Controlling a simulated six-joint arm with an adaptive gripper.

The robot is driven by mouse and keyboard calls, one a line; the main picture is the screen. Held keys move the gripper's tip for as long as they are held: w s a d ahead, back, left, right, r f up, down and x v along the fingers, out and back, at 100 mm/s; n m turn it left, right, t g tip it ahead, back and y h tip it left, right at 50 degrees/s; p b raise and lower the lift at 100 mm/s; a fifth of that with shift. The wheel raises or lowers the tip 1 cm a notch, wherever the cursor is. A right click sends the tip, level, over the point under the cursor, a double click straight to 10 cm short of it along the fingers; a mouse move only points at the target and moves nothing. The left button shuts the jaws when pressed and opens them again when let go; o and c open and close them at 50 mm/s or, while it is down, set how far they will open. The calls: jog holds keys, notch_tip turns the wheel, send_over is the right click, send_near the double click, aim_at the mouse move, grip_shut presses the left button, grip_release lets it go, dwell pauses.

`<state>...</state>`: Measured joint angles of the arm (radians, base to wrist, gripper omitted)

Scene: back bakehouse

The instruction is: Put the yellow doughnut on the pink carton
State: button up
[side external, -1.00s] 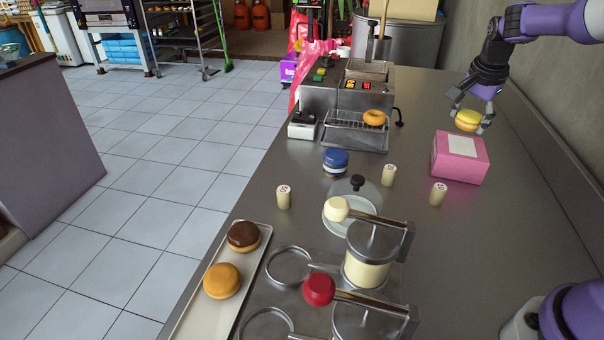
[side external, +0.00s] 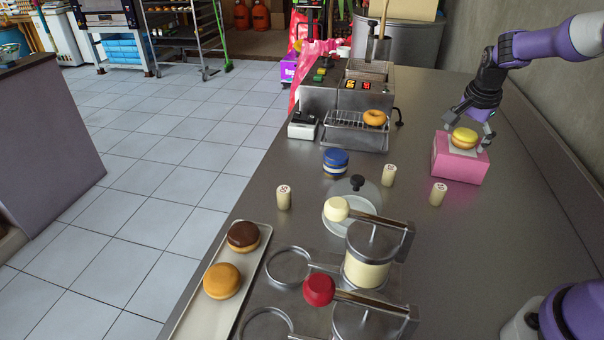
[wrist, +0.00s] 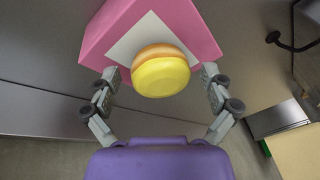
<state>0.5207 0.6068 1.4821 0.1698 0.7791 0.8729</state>
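The yellow doughnut (side external: 465,138), with yellow icing over a pale ring of dough, sits on the white label on top of the pink carton (side external: 458,168). In the wrist view the yellow doughnut (wrist: 160,74) lies over the label's near part, close to the carton's edge, and the pink carton (wrist: 108,34) is partly hidden behind it. My gripper (side external: 469,128) is just above the carton. In the wrist view my gripper (wrist: 160,78) has its fingers spread on both sides of the doughnut, with a visible gap to each side.
A fryer (side external: 345,95) with an orange doughnut (side external: 375,117) on its rack stands behind left. Small cream cylinders (side external: 438,194) stand in front of the carton. A tray (side external: 258,262) holds two doughnuts. Lidded pots (side external: 372,255) are nearer. The counter right of the carton is clear.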

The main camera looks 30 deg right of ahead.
jog(key=v, duration=1.2)
jog(key=s+a+n+t+y, duration=0.1)
jog(key=s+a+n, duration=0.5)
jog(key=a+n, duration=0.2)
jog(key=s+a+n+t+y, duration=0.1)
jog(key=s+a+n+t, duration=0.1)
jog(key=s+a+n, duration=0.5)
jog(key=a+n, duration=0.2)
jog(key=a, duration=0.4)
jog(key=shift+s+a+f+n+t+y, duration=0.2)
jog(key=shift+f+n+t+y, duration=0.1)
jog(key=shift+f+y, duration=0.1)
